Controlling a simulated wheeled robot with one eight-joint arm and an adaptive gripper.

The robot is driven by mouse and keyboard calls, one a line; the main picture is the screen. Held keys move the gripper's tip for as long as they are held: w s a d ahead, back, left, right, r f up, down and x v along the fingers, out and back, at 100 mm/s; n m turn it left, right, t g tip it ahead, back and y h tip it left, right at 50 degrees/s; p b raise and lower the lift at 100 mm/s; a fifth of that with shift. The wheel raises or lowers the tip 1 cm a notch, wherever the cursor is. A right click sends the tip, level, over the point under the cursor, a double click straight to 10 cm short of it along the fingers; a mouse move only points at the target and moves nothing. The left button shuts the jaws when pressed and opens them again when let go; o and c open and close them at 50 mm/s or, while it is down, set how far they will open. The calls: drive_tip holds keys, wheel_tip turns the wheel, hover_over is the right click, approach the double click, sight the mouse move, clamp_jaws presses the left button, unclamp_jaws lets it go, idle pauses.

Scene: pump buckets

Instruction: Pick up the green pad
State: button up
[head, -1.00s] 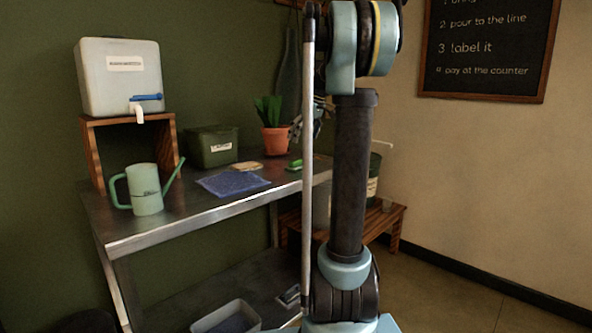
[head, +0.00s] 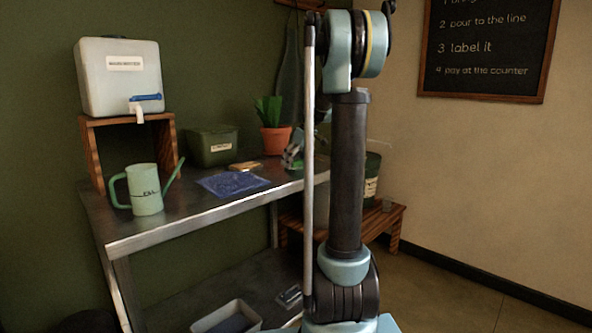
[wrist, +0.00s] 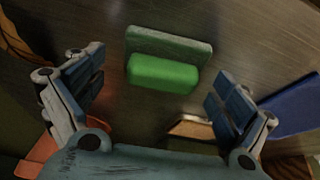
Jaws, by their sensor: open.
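The green pad (wrist: 163,73) lies on the metal table in the wrist view, with a bright green block in front of a darker green slab. My gripper (wrist: 162,63) is open, with one finger on each side of the pad and a gap on both sides. No finger appears to touch it; the height above the table is hard to judge. In the head view my gripper (head: 291,157) is over the table's right part, beside the potted plant. It hides part of the pad there, and my arm blocks the area to its right.
A potted plant (head: 273,128) stands close behind my gripper. A blue cloth (head: 233,183) and a tan item (head: 245,166) lie to the left. A green bin (head: 212,147), a watering can (head: 145,189) and a water dispenser (head: 120,77) stand farther left.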

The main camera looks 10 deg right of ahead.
sight(296, 160)
drive_tip(key=shift+f, duration=0.1)
drive_tip(key=c, duration=1.1)
drive_tip(key=shift+c, duration=0.2)
wheel_tip(296, 160, up, 10)
drive_tip(key=shift+r, duration=0.1)
drive_tip(key=shift+o, duration=0.5)
